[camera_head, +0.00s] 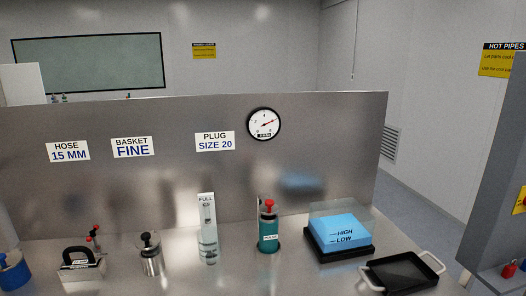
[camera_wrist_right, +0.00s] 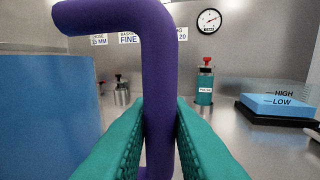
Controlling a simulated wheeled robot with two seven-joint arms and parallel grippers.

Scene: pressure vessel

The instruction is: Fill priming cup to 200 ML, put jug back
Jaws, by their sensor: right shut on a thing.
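In the right wrist view my right gripper (camera_wrist_right: 160,130) is shut on a purple bent handle (camera_wrist_right: 155,65). A large blue body (camera_wrist_right: 45,115) fills the left of that view beside the handle; it looks like the jug, but its rim and base are cut off. A clear upright vessel marked FULL (camera_head: 208,235) stands on the steel bench in the head view; I cannot tell if it is the priming cup. No 200 ML mark is readable. Neither gripper nor the purple handle shows in the head view.
A teal cylinder with a red top (camera_head: 268,230), a blue HIGH/LOW tank (camera_head: 340,233) and a black tray (camera_head: 402,271) stand at the right. A steel pot with a black knob (camera_head: 151,258) and a black-handled block (camera_head: 80,265) stand left. A steel back panel (camera_head: 330,130) carries a gauge (camera_head: 264,123).

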